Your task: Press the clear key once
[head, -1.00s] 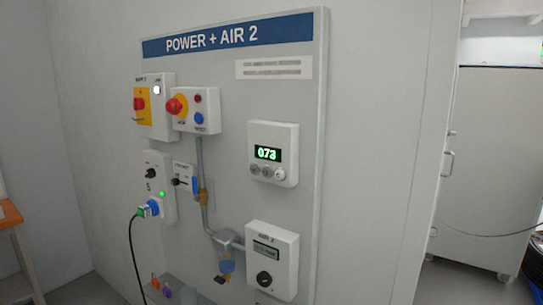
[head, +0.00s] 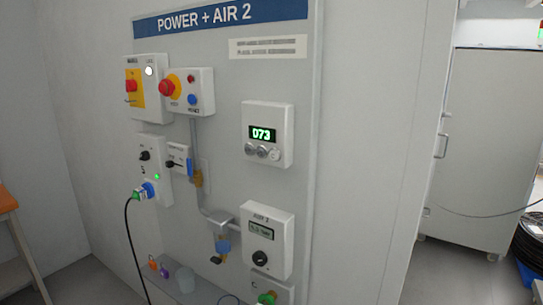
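A white counter box (head: 268,134) is mounted on the grey wall panel in the head view. Its green display (head: 263,133) reads 073. A row of small round keys (head: 262,152) sits below the display: two grey ones and a paler one (head: 274,154) at the right. Their labels are too small to read, so I cannot tell which is the clear key. Nothing touches the keys. Neither of my grippers is in view.
The POWER + AIR 2 panel (head: 307,180) also carries switch boxes at the left, a red knob (head: 167,88), a pipe, and the AIR 2 box (head: 266,240) below the counter. A black cable (head: 128,235) hangs at the left. A grey cabinet (head: 485,140) stands at the right.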

